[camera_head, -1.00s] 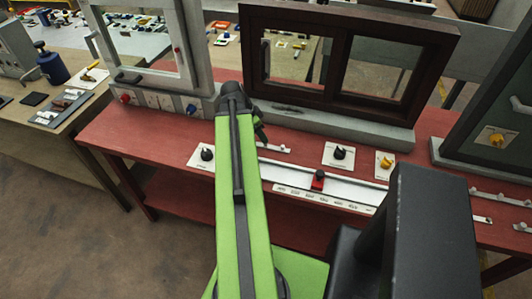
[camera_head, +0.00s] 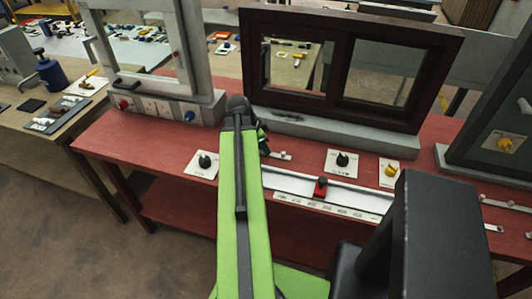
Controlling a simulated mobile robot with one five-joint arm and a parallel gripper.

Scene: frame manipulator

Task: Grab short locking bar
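My green arm reaches forward over the red workbench (camera_head: 130,138). My gripper (camera_head: 263,141) is at its far end, mostly hidden behind the arm, so its fingers do not show clearly. A short pale bar with a small knob (camera_head: 279,156) lies on the bench just right of and below the gripper; its left part is hidden by the arm. Other slim metal bars (camera_head: 505,204) with small end knobs lie at the right of the bench. I cannot tell which of these is the short locking bar.
A dark brown window frame (camera_head: 352,113) stands behind the gripper and a grey frame (camera_head: 165,107) at left. Black knobs on white plates (camera_head: 341,173), a yellow knob (camera_head: 391,170) and a long white rail with a red slider (camera_head: 320,188) occupy the bench front.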

